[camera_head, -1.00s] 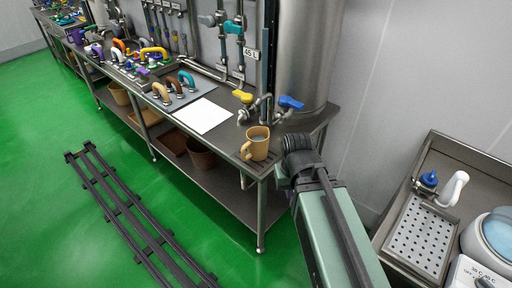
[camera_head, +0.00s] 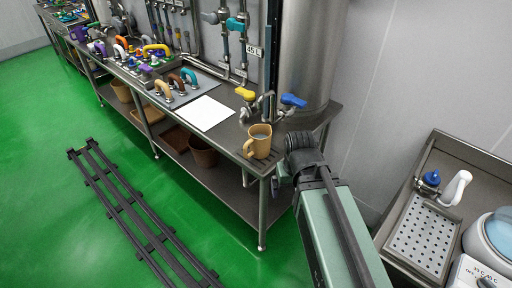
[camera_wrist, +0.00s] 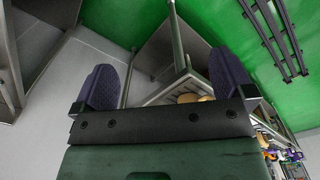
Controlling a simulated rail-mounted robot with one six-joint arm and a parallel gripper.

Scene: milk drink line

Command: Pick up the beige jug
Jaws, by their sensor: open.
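The beige jug (camera_head: 262,148) stands upright on the near right end of the steel bench (camera_head: 232,136), with its handle on the left and its opening facing up. My gripper (camera_wrist: 165,78) is open and empty, its two purple fingers spread wide in the wrist view. Part of the jug (camera_wrist: 188,98) peeks out there just beyond the dark bar between the fingers; the bar hides the rest. In the head view my arm's dark end is just right of the jug, and the fingers cannot be made out clearly.
A white sheet (camera_head: 205,113) lies left of the jug. Yellow (camera_head: 244,93) and blue (camera_head: 293,101) valve handles and a steel tank (camera_head: 308,60) stand behind it. Several coloured jugs crowd the bench's far end. A sink unit with a perforated tray (camera_head: 421,238) is at right.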

